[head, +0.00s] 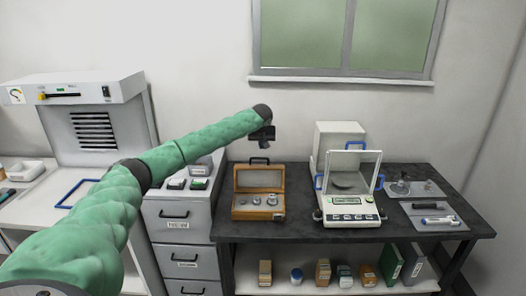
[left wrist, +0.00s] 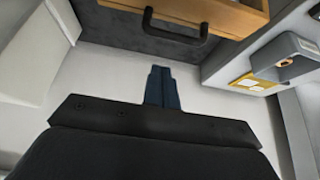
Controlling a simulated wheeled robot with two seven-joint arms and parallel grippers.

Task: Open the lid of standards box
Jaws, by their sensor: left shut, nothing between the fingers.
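The wooden standards box (head: 256,214) stands on the dark table with its lid (head: 259,178) raised upright at the back. Small metal weights show inside it. A dark handle (head: 259,160) sits at the lid's top edge. My left gripper (head: 266,142) is above and behind the raised lid, apart from it as far as I can tell. In the left wrist view its fingers (left wrist: 161,86) are closed together and empty. The wooden lid (left wrist: 215,10) and its black handle (left wrist: 175,33) show beyond the fingertips there. My right gripper is not in view.
A balance (head: 347,200) with a glass shield stands right of the box. Trays (head: 433,216) with weights and tools lie farther right. Grey drawers (head: 180,231) stand left of the table. Bottles and books fill the shelf below. The wall is close behind.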

